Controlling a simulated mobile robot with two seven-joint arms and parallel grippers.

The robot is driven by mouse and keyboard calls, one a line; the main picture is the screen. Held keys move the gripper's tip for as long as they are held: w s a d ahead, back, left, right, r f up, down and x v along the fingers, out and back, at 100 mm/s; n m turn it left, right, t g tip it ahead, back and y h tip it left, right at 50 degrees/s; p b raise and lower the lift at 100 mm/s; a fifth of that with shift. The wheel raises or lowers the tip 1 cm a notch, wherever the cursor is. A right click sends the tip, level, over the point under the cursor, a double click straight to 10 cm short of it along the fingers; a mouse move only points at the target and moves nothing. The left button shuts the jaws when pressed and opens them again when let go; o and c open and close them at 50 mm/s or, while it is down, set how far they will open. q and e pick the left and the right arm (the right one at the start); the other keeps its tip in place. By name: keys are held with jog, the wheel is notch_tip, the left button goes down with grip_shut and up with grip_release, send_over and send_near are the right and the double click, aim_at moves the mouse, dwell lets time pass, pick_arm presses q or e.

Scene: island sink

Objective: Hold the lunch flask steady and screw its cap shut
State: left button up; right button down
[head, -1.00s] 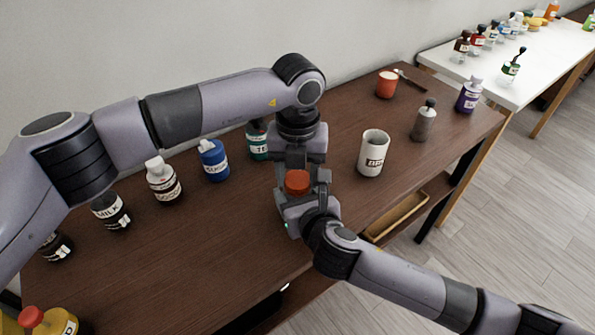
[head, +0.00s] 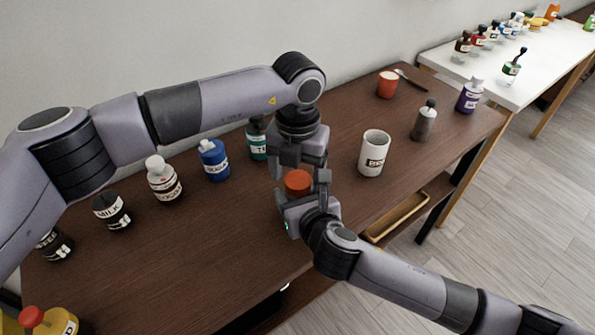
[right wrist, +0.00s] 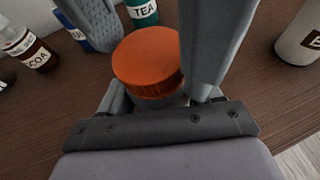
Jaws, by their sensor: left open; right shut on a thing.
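The lunch flask has an orange-red screw cap (head: 298,182) on top. The cap also shows in the right wrist view (right wrist: 147,62). Only a small grey part of the flask (right wrist: 165,101) shows below it; the rest is hidden by my right gripper. My right gripper (head: 299,203) is shut on the flask, at the table's front edge, holding it roughly upright. My left gripper (head: 302,174) points down from above and is open. In the right wrist view its fingers stand on either side of the cap, with a gap at the left finger.
A cream mug (head: 373,154), a grey bottle (head: 424,122) and a red cup (head: 387,85) stand on the table (head: 215,245) to the right. A blue bottle (head: 213,161), a teal tea bottle (head: 257,143) and several others stand to the left. The front middle is clear.

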pick_arm(q)
notch_tip(320, 180, up, 4)
jog(key=shift+r, duration=0.2)
jog(key=shift+c, duration=0.3)
jog(key=r+n, duration=0.1)
jog(key=n, duration=0.1)
jog(key=shift+d+r+n, duration=0.1)
jog(key=shift+r+n, duration=0.05)
jog(key=shift+n, duration=0.15)
notch_tip(320, 180, up, 2)
jog(key=n, duration=0.4)
jog(key=shift+f, duration=4)
